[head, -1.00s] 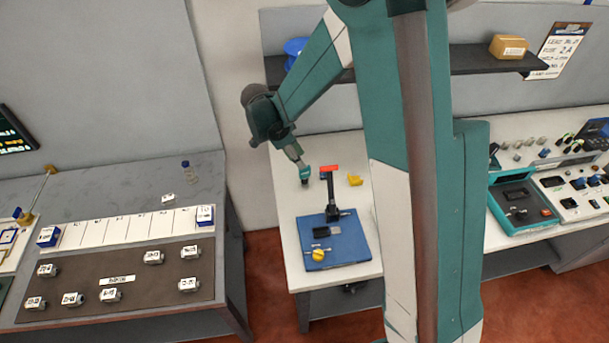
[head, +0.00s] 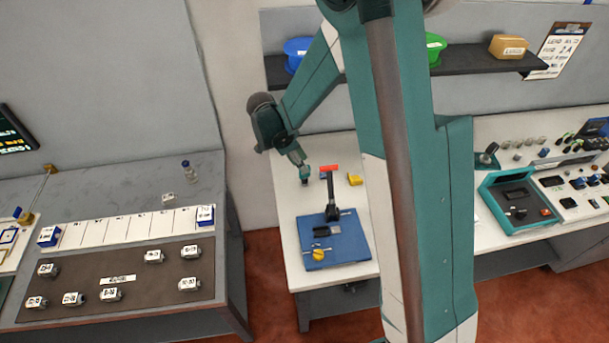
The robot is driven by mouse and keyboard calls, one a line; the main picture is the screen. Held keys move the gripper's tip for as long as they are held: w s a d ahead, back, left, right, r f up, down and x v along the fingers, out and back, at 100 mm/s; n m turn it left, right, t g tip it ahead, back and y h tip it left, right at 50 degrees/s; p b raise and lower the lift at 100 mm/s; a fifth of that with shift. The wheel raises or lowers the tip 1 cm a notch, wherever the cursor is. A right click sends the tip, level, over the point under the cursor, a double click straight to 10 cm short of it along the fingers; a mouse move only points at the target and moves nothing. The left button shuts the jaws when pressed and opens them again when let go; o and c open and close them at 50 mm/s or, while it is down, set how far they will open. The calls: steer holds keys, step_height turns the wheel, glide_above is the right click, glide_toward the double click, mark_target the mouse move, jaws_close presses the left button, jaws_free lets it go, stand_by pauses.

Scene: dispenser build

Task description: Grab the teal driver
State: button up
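My gripper (head: 304,178) is small in the head view, pointing down over the back left part of the white table, left of the red-topped black stand (head: 332,190). A teal patch with a dark tip shows at its end. I cannot tell whether this is the teal driver or part of the gripper, nor whether the fingers are open or shut. A small blue piece (head: 323,175) lies just right of the gripper, partly behind the stand. No teal driver can be made out clearly elsewhere.
The stand rises from a blue board (head: 350,250) with a yellow knob (head: 318,254) and small parts on it. A yellow block (head: 355,179) lies behind it. A dark shelf (head: 465,62) with bins hangs above. My arm hides the table's right part.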

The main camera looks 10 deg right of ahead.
mark_target(305, 176)
steer(key=shift+x, duration=2.25)
steer(key=shift+a, duration=0.1)
steer(key=shift+c, duration=0.4)
jaws_close()
